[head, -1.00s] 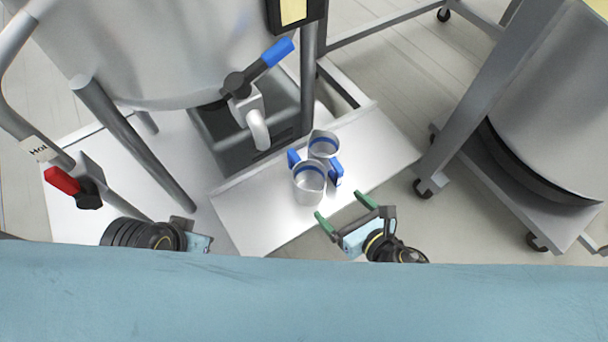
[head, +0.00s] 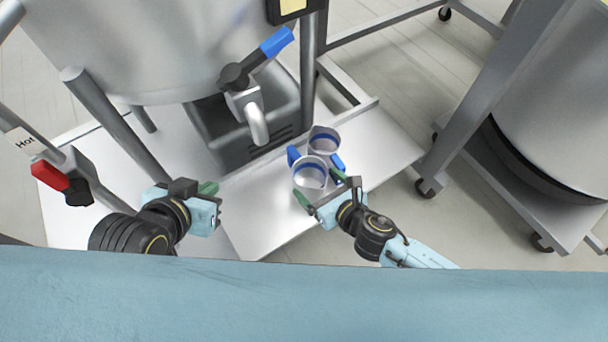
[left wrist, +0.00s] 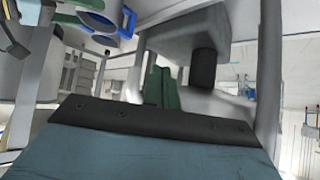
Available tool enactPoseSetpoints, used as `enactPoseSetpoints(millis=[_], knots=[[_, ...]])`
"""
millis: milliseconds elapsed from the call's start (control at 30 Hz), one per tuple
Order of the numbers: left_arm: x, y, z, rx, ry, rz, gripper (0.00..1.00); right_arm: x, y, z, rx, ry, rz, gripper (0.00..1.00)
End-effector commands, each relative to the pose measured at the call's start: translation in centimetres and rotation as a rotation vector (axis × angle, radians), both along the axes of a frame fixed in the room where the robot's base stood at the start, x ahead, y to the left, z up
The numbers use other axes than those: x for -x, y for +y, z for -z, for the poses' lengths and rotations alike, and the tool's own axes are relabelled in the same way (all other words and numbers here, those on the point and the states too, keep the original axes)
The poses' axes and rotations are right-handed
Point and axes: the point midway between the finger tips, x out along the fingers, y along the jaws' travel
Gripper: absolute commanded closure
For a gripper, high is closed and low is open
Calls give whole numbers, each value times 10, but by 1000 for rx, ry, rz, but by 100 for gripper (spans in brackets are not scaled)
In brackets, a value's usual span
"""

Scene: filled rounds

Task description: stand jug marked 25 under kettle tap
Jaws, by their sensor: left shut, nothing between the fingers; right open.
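Two metal jugs with blue bands and blue handles stand close together on the pale metal shelf (head: 260,215): a nearer jug (head: 311,177) and a farther jug (head: 325,140). No number is readable on either. The kettle tap (head: 256,122) has its spout pointing down, left of and behind the jugs, and a blue lever (head: 276,42). My right gripper (head: 321,188) is open at the front of the nearer jug; whether it touches is unclear. My left gripper (head: 208,188) is shut and empty, left of the jugs. Its green fingers (left wrist: 160,88) show together in the left wrist view.
The large kettle (head: 140,45) stands behind, with a dark grey box (head: 235,140) below the tap. A red-handled valve (head: 50,175) and pipe are at left. A steel post (head: 308,75) rises behind the jugs. Another vessel on casters (head: 560,110) stands at right.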

Motion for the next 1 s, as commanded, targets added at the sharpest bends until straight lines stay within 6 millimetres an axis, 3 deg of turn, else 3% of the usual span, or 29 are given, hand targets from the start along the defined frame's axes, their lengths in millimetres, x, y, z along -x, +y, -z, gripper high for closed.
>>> enactPoseSetpoints(millis=[300,500,833,1000], knots=[[-35,-19,-39,79,-305,27,100,-20,13,11,1,-1,0,12],[-44,-26,-59,113,-430,37,100,-28,19,15,0,0,1,12],[-45,-27,-64,120,-455,38,100,-30,20,15,1,1,1,12],[-45,-27,-64,119,-454,39,100,-29,20,15,1,1,1,34]])
